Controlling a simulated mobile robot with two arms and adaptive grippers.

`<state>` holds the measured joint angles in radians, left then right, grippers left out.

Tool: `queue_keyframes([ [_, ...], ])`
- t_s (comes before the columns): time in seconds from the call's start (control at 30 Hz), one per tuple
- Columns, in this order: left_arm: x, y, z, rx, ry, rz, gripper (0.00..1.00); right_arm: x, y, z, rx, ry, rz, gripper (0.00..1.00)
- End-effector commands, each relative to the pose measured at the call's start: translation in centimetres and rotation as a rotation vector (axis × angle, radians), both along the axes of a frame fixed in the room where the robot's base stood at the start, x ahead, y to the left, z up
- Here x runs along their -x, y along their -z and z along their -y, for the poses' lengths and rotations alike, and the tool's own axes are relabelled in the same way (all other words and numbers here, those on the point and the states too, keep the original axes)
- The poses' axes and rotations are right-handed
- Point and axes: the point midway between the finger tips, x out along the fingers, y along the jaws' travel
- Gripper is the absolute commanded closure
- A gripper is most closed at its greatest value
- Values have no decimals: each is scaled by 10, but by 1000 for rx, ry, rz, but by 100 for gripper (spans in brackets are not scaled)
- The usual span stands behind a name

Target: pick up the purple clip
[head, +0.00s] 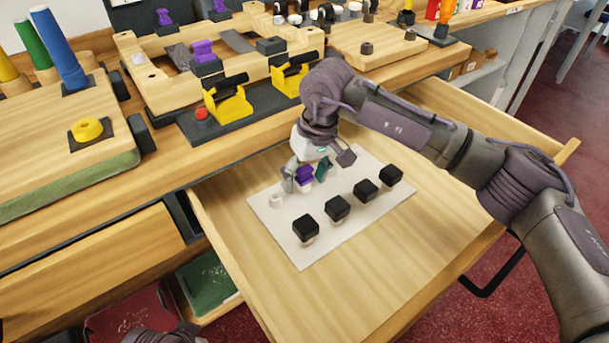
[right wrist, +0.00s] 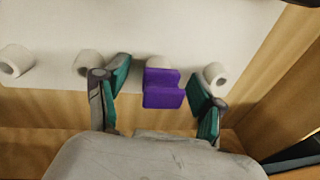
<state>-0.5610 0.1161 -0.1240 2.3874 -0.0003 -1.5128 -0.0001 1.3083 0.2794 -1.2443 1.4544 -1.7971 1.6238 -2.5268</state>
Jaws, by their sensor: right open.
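The purple clip (head: 304,174) stands on a white sheet (head: 365,212) inside an open wooden drawer. In the right wrist view the purple clip (right wrist: 163,88) lies between the two fingers, with a gap on each side. My right gripper (head: 306,175) is open around the clip, its fingers pointing down. In the right wrist view its teal-padded fingers (right wrist: 160,95) are apart and hold nothing. Part of the clip's lower end is hidden in the head view. My left gripper is not visible.
Several black blocks (head: 337,208) stand in a row on the sheet, close to the clip. A small white ring (head: 275,201) is left of the gripper. The drawer (head: 255,290) is bare at front and right. Yellow clamps (head: 228,104) stand on the counter behind.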

Motion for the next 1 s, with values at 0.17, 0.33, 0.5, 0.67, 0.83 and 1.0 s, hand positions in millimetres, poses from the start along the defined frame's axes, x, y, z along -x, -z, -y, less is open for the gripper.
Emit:
queue_keyframes([
  [0.17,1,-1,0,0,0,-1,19,0,-1,0,0,0,1,37],
  [0.33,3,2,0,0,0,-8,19,0,-1,0,0,0,1,65],
  [0.5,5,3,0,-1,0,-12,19,0,-1,0,0,-1,1,82],
  [0.67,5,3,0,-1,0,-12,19,0,-1,0,-1,-1,0,82],
  [0.83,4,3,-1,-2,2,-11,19,0,-3,-1,-1,-2,1,82],
  [1.0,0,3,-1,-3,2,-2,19,0,-15,-1,-2,-2,2,82],
])
